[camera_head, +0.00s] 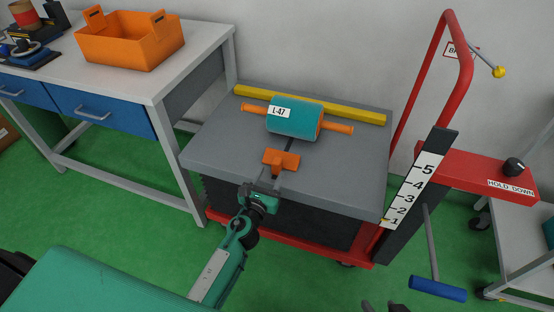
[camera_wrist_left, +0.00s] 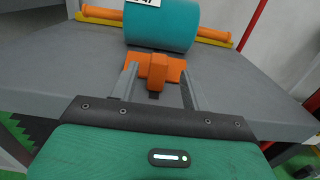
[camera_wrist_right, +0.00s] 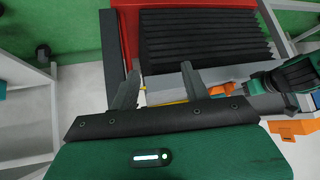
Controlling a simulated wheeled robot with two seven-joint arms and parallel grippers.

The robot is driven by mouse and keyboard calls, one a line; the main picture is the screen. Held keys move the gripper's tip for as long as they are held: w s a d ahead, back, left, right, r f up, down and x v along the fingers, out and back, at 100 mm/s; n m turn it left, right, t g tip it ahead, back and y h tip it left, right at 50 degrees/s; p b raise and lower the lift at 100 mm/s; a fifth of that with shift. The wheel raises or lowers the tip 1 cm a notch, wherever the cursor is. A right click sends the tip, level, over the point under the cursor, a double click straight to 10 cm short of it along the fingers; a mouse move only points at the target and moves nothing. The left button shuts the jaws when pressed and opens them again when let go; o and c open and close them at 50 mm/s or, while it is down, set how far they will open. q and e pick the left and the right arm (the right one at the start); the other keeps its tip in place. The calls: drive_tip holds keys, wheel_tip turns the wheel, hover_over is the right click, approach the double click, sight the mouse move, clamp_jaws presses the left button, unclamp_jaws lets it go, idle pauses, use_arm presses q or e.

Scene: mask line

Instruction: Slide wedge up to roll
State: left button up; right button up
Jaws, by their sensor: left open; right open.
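The teal roll (camera_head: 295,118), labelled L-47, lies on the grey lift table top (camera_head: 345,175) with orange handles at both ends. It also shows in the left wrist view (camera_wrist_left: 165,25). The orange T-shaped wedge (camera_head: 283,158) lies on the table in front of the roll, with a small gap visible in the head view. My left gripper (camera_head: 276,178) is open, its fingers on either side of the wedge's stem (camera_wrist_left: 157,72). Contact cannot be told. My right gripper (camera_wrist_right: 158,85) is open and empty, away from the roll; only its tips show at the head view's bottom edge.
A yellow bar (camera_head: 345,112) lies behind the roll. The lift table has a red frame with a tall handle (camera_head: 455,40) and a numbered scale (camera_head: 415,190) at right. A workbench with an orange bin (camera_head: 130,45) stands at left. A red hold-down unit (camera_head: 475,172) stands at right.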

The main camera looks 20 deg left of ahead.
sight(275, 165)
use_arm(q)
drive_tip(key=w, duration=0.7)
drive_tip(key=shift+d, duration=0.1)
clamp_jaws()
